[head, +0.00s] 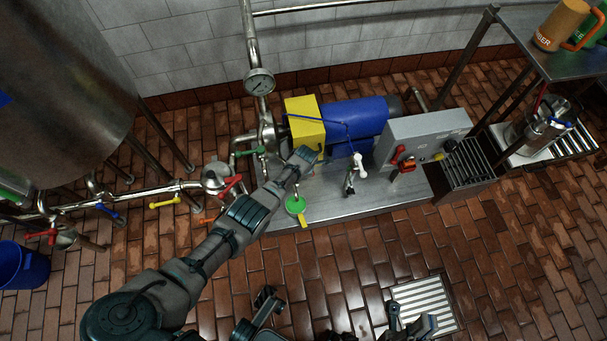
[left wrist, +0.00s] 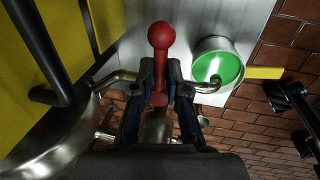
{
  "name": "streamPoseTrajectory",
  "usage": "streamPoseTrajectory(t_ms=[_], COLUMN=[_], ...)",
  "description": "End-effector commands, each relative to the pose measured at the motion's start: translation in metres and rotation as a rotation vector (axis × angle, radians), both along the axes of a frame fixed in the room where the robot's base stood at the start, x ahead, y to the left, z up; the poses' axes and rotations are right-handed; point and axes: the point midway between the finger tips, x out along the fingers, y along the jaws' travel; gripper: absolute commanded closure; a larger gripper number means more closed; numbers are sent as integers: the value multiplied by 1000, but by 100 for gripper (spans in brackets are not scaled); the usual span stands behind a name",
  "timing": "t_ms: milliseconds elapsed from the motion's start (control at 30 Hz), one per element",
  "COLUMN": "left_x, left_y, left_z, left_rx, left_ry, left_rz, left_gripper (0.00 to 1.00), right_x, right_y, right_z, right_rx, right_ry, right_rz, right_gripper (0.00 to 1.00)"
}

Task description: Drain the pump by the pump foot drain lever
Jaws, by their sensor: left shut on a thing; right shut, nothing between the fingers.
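In the left wrist view, a red ball-ended lever (left wrist: 160,45) stands up between the fingers of my left gripper (left wrist: 162,85), which is shut on it. In the head view my left gripper (head: 305,158) reaches down beside the pump's yellow housing (head: 303,122); it hides the lever there. The cup (head: 295,205) stands on the metal base plate below the pump. My right gripper (head: 405,320) is low at the bottom edge, partly cut off, shut and empty.
Pipes with coloured valve levers (head: 165,203) run left. A blue bucket (head: 22,266) stands far left. A floor grate (head: 425,303) lies at bottom right.

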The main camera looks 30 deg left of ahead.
Motion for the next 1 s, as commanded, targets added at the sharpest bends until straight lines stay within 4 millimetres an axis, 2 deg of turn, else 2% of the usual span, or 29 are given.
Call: streamPoseTrajectory(t_ms=[467, 500, 600, 1000], left_x=[3, 3, 3, 2], left_y=[3, 3, 2, 0], left_z=[1, 1, 1, 3], left_rx=[2, 2, 2, 0], left_ry=[-9, -9, -7, -6], left_rz=[16, 16, 17, 15], left_gripper=[100, 81, 61, 61], right_x=[1, 1, 1, -3], right_y=[0, 0, 0, -1], right_z=[0, 0, 1, 3], right_rx=[1, 2, 2, 2], right_ry=[-2, -3, -3, -13], right_rz=[-1, -1, -2, -2], right_gripper=[100, 100, 100, 100])
